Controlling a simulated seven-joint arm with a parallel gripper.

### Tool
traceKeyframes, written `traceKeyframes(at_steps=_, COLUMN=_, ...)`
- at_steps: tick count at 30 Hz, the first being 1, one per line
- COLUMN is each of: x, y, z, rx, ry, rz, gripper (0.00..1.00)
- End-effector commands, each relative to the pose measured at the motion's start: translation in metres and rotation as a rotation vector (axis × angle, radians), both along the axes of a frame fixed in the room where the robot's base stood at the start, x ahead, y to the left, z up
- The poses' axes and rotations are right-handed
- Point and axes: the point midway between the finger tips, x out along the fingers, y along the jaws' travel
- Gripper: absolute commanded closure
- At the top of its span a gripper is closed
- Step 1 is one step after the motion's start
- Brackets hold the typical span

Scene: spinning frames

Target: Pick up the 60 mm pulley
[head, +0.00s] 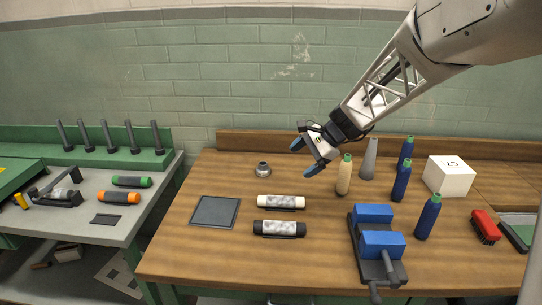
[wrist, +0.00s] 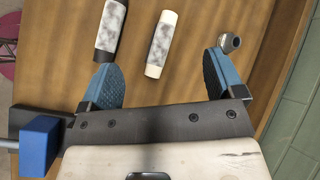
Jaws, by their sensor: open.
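A small grey metal round piece (head: 263,170), which looks like the pulley, sits on the wooden table towards the back left; no size mark is readable. It also shows in the wrist view (wrist: 230,42), just past the tip of the right-hand finger. My gripper (head: 304,158) has blue finger pads and is to the right of the grey piece, above the table. In the wrist view my gripper (wrist: 160,76) is open with nothing between its fingers. The grey piece lies outside the gap between them.
A white-capped roll (head: 281,202) and a black-capped roll (head: 279,229) lie in front of the grey piece. A dark square tray (head: 215,211) is at left. A cream bottle (head: 344,175), blue bottles (head: 401,181) and a blue vise (head: 377,243) stand right. Table around the grey piece is clear.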

Motion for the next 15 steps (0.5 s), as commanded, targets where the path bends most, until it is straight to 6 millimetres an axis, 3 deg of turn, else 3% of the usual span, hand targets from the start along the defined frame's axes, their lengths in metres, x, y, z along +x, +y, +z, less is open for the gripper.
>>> traceKeyframes(at_steps=15, x=0.123, y=0.04, z=-0.064, rx=0.24, ry=0.23, rz=-0.245, gripper=0.12)
